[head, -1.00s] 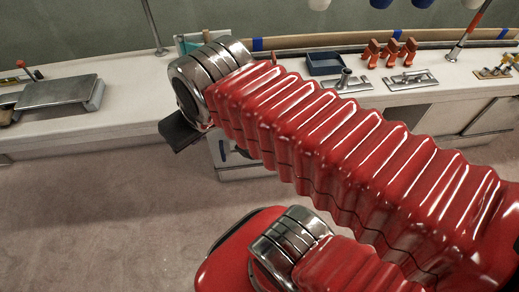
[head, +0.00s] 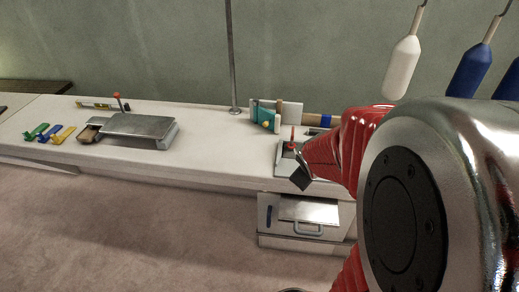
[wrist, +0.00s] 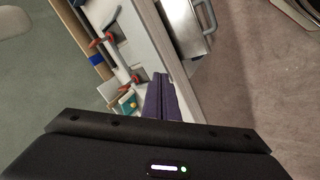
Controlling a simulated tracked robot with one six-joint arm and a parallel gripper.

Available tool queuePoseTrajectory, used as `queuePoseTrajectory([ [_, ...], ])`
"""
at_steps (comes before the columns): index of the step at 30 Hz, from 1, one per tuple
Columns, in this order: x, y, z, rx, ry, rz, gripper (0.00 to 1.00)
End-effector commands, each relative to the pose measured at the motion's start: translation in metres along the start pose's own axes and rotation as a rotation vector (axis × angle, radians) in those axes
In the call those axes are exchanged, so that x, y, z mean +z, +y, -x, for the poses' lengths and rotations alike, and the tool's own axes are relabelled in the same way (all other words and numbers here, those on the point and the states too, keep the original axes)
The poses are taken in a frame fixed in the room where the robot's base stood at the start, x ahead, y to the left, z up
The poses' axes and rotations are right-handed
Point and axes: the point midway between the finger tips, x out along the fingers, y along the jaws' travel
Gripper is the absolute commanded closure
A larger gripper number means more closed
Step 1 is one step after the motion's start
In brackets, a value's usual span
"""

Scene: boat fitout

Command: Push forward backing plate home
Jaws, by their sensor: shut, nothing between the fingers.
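My gripper (head: 301,178) is small in the head view, at the front edge of the white bench, right of centre. In the wrist view its dark purple fingers (wrist: 161,97) are together with nothing between them. I cannot tell for sure which thing is the forward backing plate. A grey metal plate (head: 284,160) with a red-topped post (head: 292,139) lies on the bench beside my gripper, partly hidden by my arm. Further left, a raised steel cover (head: 140,126) stands on the bench, with a tan block (head: 90,131) at its left end.
A white cabinet (head: 270,224) with a handled steel front is below the bench. A thin upright pole (head: 230,55) stands behind. Green, blue and yellow clamps (head: 49,132) lie far left. White and blue fenders (head: 402,67) hang at right. The bench between cover and plate is clear.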

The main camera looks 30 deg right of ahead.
Motion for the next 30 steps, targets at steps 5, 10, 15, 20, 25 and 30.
queuePoseTrajectory([
  [5, 0.027, 0.007, -0.046, -0.014, 0.000, 0.096, 1.00],
  [10, 0.052, 0.004, -0.084, -0.046, 0.024, 0.177, 1.00],
  [15, 0.079, -0.007, -0.119, -0.089, 0.067, 0.253, 1.00],
  [20, 0.105, -0.025, -0.146, -0.138, 0.126, 0.309, 1.00],
  [25, 0.129, -0.051, -0.169, -0.192, 0.209, 0.350, 1.00],
  [30, 0.145, -0.077, -0.181, -0.232, 0.298, 0.370, 1.00],
])
